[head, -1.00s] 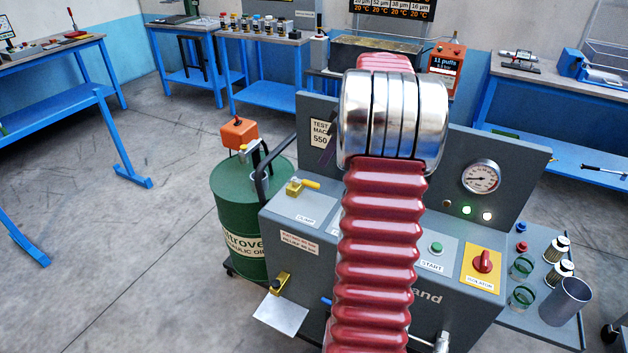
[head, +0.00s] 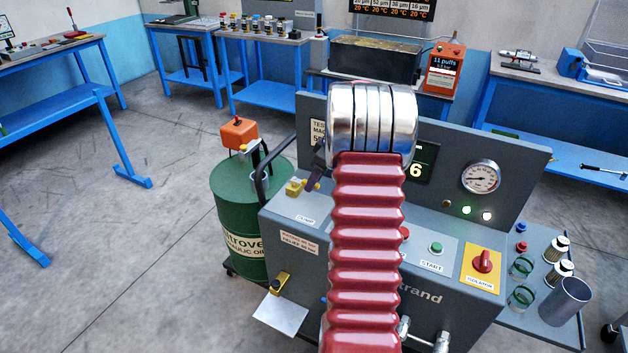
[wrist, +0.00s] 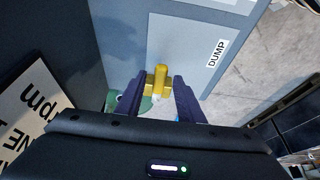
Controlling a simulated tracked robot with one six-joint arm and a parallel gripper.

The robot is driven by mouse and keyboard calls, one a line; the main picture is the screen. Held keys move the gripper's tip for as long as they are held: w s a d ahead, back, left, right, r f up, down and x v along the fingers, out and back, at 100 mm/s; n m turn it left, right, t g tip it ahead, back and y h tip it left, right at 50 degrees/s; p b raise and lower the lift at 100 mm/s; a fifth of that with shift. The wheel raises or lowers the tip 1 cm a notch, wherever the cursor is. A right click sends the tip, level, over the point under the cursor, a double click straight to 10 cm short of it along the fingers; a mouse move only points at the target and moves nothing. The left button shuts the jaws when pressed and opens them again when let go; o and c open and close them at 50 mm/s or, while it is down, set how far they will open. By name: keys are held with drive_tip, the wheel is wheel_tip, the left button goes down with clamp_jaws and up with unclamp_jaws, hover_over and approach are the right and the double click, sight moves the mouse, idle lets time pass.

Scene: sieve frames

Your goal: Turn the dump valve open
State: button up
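The dump valve (head: 293,187) is a small yellow valve with a lever, on the left of the grey test machine's sloped top, above a DUMP label. In the wrist view its yellow lever (wrist: 161,76) lies between the two dark purple fingers of my gripper (wrist: 160,82). The fingers stand apart, one on each side, and small gaps seem to show between them and the yellow parts. In the head view my gripper (head: 317,176) is right beside the valve, over the right end of its lever. My red arm sleeve and metal wrist hide part of the panel.
A red-on-yellow isolator knob (head: 483,261), a green start button (head: 436,248) and a gauge (head: 481,177) are on the machine's right. A green oil drum (head: 240,220) stands close at its left. A second yellow valve (head: 279,284) is on the front.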

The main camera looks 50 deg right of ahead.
clamp_jaws()
idle(0.3)
idle(0.3)
